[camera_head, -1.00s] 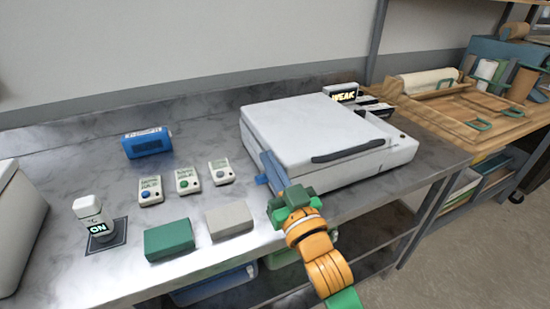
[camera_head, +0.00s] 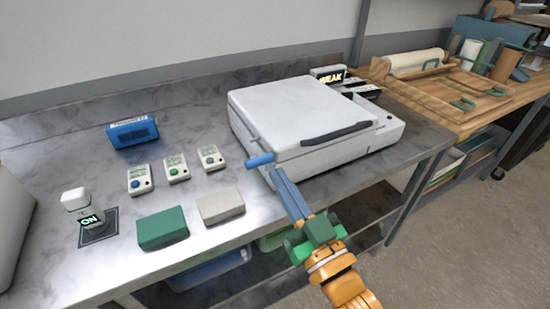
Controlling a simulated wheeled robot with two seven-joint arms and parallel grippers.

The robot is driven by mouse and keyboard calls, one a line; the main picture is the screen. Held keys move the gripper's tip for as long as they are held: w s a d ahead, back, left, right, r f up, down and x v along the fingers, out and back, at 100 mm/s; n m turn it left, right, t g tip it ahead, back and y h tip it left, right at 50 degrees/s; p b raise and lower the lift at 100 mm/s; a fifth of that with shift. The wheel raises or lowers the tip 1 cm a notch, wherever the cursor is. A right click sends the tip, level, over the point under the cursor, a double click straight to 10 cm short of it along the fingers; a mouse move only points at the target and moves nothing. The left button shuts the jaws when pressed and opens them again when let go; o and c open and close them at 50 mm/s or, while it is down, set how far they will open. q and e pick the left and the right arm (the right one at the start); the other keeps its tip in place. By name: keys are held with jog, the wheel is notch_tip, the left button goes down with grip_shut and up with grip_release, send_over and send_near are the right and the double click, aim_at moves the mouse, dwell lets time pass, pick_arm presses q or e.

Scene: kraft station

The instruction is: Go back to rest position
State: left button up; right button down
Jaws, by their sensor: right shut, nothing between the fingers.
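My right gripper (camera_head: 276,178) has blue fingers, a green body and an orange wrist. It is shut and empty, over the front edge of the metal table, just in front of the white lidded machine (camera_head: 297,121). The machine's lid is down, with a dark handle along its front. A small blue-tipped lever (camera_head: 260,160) sticks out at the machine's front left corner, close to the fingertips. I cannot tell whether they touch. My left gripper is not in view.
On the metal table (camera_head: 60,155) lie a blue box (camera_head: 133,132), several small button devices (camera_head: 177,168), a green block (camera_head: 163,228), a grey block (camera_head: 221,206) and a lit "ON" device (camera_head: 84,208). A "WEAK" display (camera_head: 327,76) stands behind the machine. A wooden bench (camera_head: 440,100) is at right.

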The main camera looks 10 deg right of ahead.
jog(key=s+d+f+m+g+h, duration=0.1)
jog(key=d+f+g+h, duration=0.15)
jog(key=f, duration=0.45)
jog(key=s+d+f+g+h, duration=0.1)
jog(key=s+d+f+g, duration=0.1)
jog(key=f+g, duration=0.3)
jog(key=s+d+f+m+g+h, duration=0.1)
jog(key=d+f+g+h, duration=0.1)
jog(key=f, duration=0.6)
jog(key=s+d+f+g, duration=0.3)
jog(key=s+f+g, duration=0.5)
jog(key=s, duration=0.4)
notch_tip(320, 180, down, 16)
jog(key=s, duration=0.2)
jog(key=s+d+f+g, duration=0.1)
jog(key=s+d+f, duration=0.1)
jog(key=s+f, duration=0.9)
jog(key=shift+s+d+f+n+h, duration=0.25)
jog(key=shift+s+f+n+h, duration=0.2)
jog(key=shift+s, duration=0.2)
